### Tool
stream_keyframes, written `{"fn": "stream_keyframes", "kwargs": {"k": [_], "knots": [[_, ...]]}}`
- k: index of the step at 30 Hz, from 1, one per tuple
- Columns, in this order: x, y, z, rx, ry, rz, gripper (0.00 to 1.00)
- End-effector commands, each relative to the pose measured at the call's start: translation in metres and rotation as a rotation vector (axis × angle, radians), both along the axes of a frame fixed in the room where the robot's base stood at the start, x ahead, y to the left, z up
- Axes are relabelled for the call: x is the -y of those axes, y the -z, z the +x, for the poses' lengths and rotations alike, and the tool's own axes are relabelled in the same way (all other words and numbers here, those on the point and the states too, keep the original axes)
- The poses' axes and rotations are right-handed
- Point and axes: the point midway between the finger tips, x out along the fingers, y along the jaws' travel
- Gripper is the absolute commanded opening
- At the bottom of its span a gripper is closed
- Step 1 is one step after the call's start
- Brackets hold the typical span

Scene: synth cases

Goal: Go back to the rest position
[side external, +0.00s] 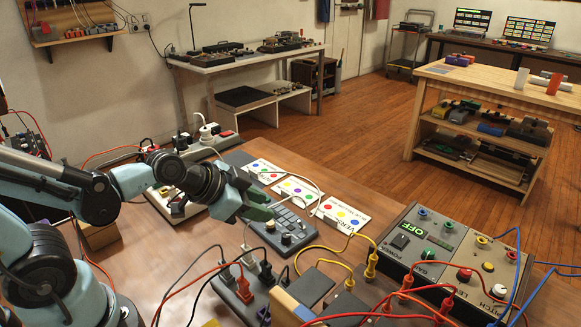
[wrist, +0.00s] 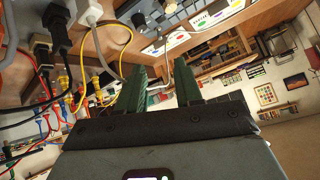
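My gripper (side external: 262,206) is above the near table, beside a dark keypad panel (side external: 283,229) with a knob. In the wrist view my gripper (wrist: 160,80) has its two green fingers spread well apart. Nothing is held between them. Its view is tilted, with cables and plugs on the left and the room on the right. My arm reaches in from the left edge of the side view.
A grey power box (side external: 430,250) reading OFF stands at right, with red, yellow and blue cables. Power strips with plugs (side external: 240,285) lie in front. Cards with coloured dots (side external: 342,215) lie behind the keypad. Bare table (side external: 330,180) shows beyond them.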

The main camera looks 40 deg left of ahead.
Motion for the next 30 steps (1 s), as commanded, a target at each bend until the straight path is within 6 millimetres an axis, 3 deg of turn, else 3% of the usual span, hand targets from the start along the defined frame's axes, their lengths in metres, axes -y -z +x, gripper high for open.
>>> {"fn": "stream_keyframes", "kwargs": {"k": [14, 30], "knots": [[-0.002, -0.003, -0.002, -0.018, -0.026, -0.015, 0.35], [-0.028, -0.035, -0.042, -0.213, -0.409, -0.174, 0.35]]}}
